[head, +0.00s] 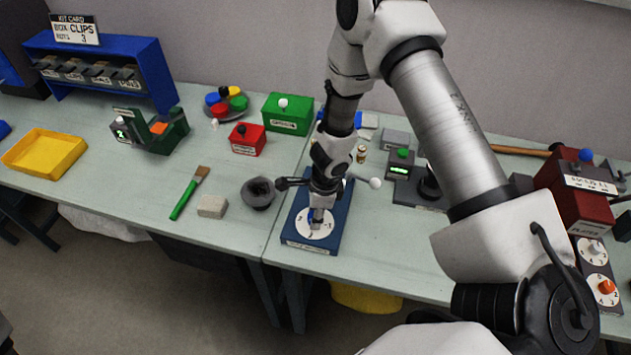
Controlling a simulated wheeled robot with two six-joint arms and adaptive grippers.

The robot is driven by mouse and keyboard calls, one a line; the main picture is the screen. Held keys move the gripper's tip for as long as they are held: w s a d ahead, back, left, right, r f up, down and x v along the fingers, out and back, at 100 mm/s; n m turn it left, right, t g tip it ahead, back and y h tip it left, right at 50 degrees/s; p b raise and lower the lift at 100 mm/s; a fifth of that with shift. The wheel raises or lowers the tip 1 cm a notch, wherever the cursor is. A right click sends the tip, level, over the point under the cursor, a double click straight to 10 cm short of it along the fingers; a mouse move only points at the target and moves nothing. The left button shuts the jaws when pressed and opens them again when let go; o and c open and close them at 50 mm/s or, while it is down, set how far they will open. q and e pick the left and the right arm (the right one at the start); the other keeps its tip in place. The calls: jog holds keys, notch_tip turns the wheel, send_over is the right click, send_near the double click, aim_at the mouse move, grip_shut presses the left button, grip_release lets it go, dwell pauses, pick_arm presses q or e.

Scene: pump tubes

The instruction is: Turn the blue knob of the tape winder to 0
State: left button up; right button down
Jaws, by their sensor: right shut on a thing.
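The tape winder (336,240) is a dark blue base near the front edge of the table, with a label on its front edge. A round white dial (327,229) with printed marks lies on its front part. My right gripper (317,215) points down over the dial and is shut on the blue knob (310,218). Only a little blue shows beside the fingers. The gripper and wrist hide most of the knob, so I cannot tell which mark it points to. My left gripper is not in view.
A dark bowl (258,193) stands just left of the winder, near a dark handle. A grey block (212,206) and green brush (189,192) lie further left. A white ball (376,183) sticks out at the winder's right. Red and green boxes stand behind.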

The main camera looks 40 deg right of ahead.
jog(key=shift+r+n+p, duration=0.2)
jog(key=shift+n+p, duration=0.4)
jog(key=shift+p, duration=0.15)
jog(key=shift+f, duration=0.25)
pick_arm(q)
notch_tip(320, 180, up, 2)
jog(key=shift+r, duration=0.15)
pick_arm(e)
jog(key=shift+r+n, duration=0.2)
jog(key=shift+n, duration=0.1)
jog(key=n+p, duration=0.2)
jog(key=p, duration=0.2)
jog(key=shift+r+g, duration=0.15)
jog(key=shift+g, duration=0.15)
jog(key=shift+w+f+n+b, duration=0.1)
jog(key=shift+f+n+b, duration=0.25)
jog(key=shift+n+b, duration=0.1)
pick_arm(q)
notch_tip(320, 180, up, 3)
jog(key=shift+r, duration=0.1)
pick_arm(e)
jog(key=c, duration=0.9)
grip_release()
jog(key=shift+c, duration=0.2)
